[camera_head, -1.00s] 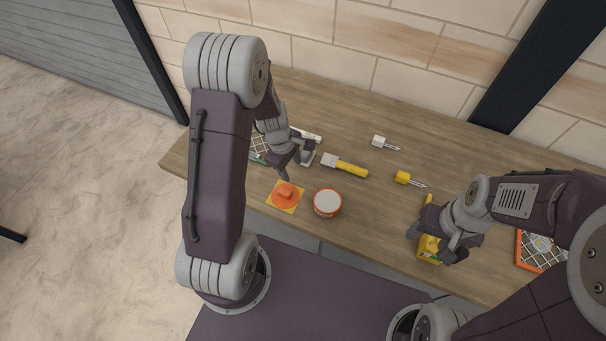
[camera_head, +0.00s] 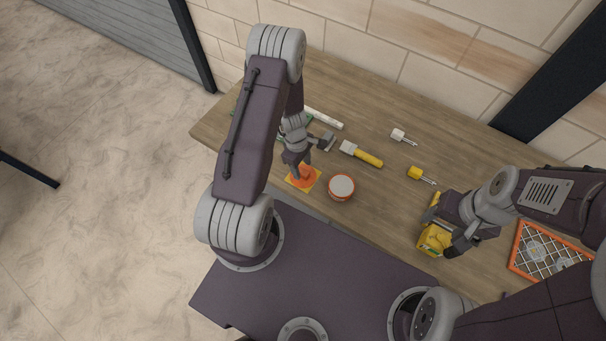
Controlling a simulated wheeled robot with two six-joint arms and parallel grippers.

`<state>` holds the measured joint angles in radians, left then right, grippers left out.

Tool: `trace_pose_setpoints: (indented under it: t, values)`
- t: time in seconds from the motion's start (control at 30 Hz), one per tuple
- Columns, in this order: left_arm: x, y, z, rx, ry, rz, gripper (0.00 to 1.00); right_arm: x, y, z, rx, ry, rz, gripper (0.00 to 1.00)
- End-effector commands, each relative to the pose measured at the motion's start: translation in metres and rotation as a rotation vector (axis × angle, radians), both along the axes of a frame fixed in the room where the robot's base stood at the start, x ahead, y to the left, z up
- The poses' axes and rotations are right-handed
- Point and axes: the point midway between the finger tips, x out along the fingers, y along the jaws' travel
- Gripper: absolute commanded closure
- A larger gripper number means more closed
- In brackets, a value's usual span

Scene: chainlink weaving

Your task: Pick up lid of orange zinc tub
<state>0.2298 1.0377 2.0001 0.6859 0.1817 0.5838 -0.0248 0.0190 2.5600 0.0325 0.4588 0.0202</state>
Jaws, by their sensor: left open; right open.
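An orange round piece with a raised middle (camera_head: 304,174), which looks like the lid, lies on a small yellow square (camera_head: 291,182) near the table's front edge. Just right of it stands a small orange tub (camera_head: 341,187) with a pale, flat round top; I cannot tell whether that is its contents. My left gripper (camera_head: 301,166) is open and points down right at the orange piece, partly covering it. I cannot tell whether the fingers touch it. My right gripper (camera_head: 448,236) is open beside a yellow container (camera_head: 433,239), partly hiding it.
A yellow-handled brush (camera_head: 362,154) lies behind the tub. A white-headed tool (camera_head: 403,137) and a yellow-headed tool (camera_head: 421,175) lie further right. An orange-framed mesh panel (camera_head: 543,252) is at the right. The wooden table (camera_head: 380,215) is bare between the tub and the yellow container.

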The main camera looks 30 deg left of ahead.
Motion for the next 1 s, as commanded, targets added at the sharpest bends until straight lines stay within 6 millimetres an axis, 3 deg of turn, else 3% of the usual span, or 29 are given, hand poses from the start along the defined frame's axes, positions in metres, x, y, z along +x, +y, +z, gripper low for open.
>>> trace_pose_setpoints:
  t: [0.1,0.37,0.57,0.87,1.0]
  values:
    - [0.0,-0.003,-0.021,-0.001,0.001,0.0,0.49,0.0,0.0,-0.009,0.0,0.0,0.0,0.39]
    - [0.0,-0.003,-0.023,0.0,-0.001,-0.001,0.49,0.0,0.0,-0.008,0.0,0.0,0.0,0.39]
    - [0.0,-0.003,-0.023,0.0,-0.001,-0.001,1.0,0.0,0.0,-0.008,0.0,0.0,0.0,0.39]
    - [0.0,-0.003,-0.021,0.0,-0.001,-0.002,1.0,0.0,0.0,-0.007,0.0,0.0,0.0,0.39]
    - [0.001,-0.003,-0.009,0.0,-0.002,-0.003,1.0,0.0,0.0,-0.003,0.0,0.0,0.0,0.39]
